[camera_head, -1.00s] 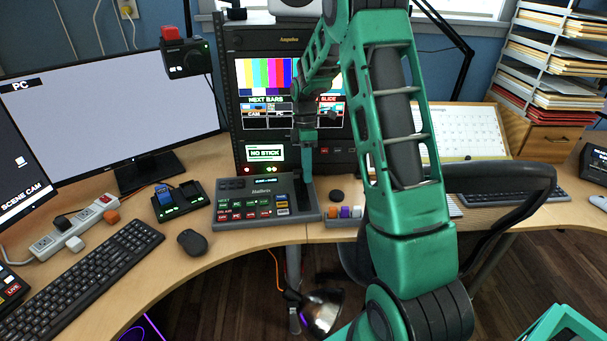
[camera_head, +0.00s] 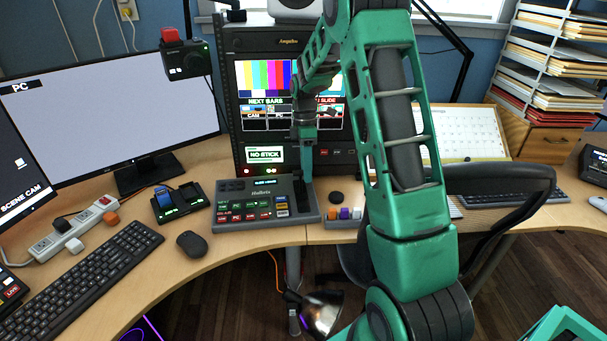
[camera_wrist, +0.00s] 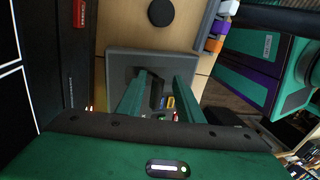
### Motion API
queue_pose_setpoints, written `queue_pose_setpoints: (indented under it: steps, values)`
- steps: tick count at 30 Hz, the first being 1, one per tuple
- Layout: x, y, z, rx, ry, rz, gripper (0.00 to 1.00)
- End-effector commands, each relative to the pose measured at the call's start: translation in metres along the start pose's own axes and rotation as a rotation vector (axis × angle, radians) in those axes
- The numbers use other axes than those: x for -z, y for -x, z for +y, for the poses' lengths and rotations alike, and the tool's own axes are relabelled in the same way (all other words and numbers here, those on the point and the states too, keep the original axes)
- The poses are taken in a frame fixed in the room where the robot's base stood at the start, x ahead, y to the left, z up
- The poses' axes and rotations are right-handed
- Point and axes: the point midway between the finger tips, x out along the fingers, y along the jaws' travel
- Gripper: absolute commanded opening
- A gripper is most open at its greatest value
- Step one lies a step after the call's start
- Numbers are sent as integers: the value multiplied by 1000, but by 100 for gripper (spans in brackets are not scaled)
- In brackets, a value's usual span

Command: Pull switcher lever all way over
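The switcher (camera_head: 240,205) is a grey console with lit colored buttons and a small display. It lies on the desk in front of the rack monitor. My gripper (camera_head: 305,178) points down over its right part. In the wrist view, my gripper (camera_wrist: 160,76) has its two green fingers apart over the grey console (camera_wrist: 125,60). A dark upright piece, seemingly the lever (camera_wrist: 156,92), shows between the fingers. I cannot tell whether either finger touches it. The lever is hidden behind the fingers in the head view.
A rack monitor (camera_head: 250,140) stands close behind the switcher. A dark round puck (camera_head: 336,197) and a row of colored blocks (camera_head: 345,213) lie to its right. A mouse (camera_head: 192,244) and battery charger (camera_head: 181,202) are to its left.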

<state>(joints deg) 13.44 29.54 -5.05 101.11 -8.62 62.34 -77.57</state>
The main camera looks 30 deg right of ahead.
Motion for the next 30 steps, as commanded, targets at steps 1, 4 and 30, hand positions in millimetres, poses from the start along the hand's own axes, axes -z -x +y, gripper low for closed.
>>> queue_pose_setpoints:
  steps: [1,4,30]
  values:
    - [0,9,-1,-4,0,0,33]
    - [1,28,-4,-4,0,0,33]
    - [90,75,-93,0,0,-1,33]
